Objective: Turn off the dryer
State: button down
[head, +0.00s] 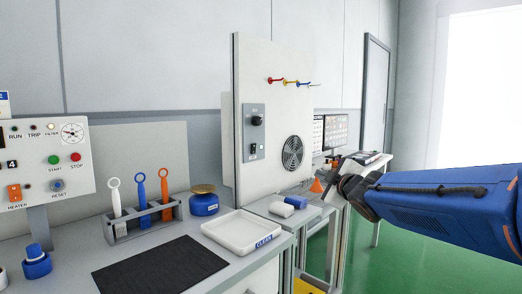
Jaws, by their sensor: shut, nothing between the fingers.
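A white control panel (47,160) at the left edge carries RUN, TRIP and FILTER lamps, a gauge, a green START button (54,160), a red STOP button (76,157), an orange HEATER switch (14,192) and a blue RESET button (58,185). The FILTER lamp looks yellowish. A tall white board in the middle has a grey switch plate (254,133) with a dark knob and a rocker switch, beside a round fan grille (292,153). No readable label tells which is the dryer's. My gripper (340,184) is shut and empty, right of the board, far from both panels.
Coloured hooks hang on the board. Green floor is open at right.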

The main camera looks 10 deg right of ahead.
aim_at(254, 146)
jog(key=w+a+r+n+g+y, duration=0.1)
jog(key=w+a+r+n+y, duration=0.3)
jog(key=w+a+n+y, duration=0.3)
jog(key=shift+w+a+n+g+y, duration=0.3)
jog(key=shift+n+y, duration=1.9)
jog(key=shift+n, duration=1)
jog(key=shift+a+r, duration=0.1)
jog(key=x, duration=1.3)
jog(key=shift+w+a, duration=0.1)
jog(key=shift+w, duration=0.05)
jog(key=shift+w+a+r, duration=0.15)
jog(key=shift+w, duration=0.05)
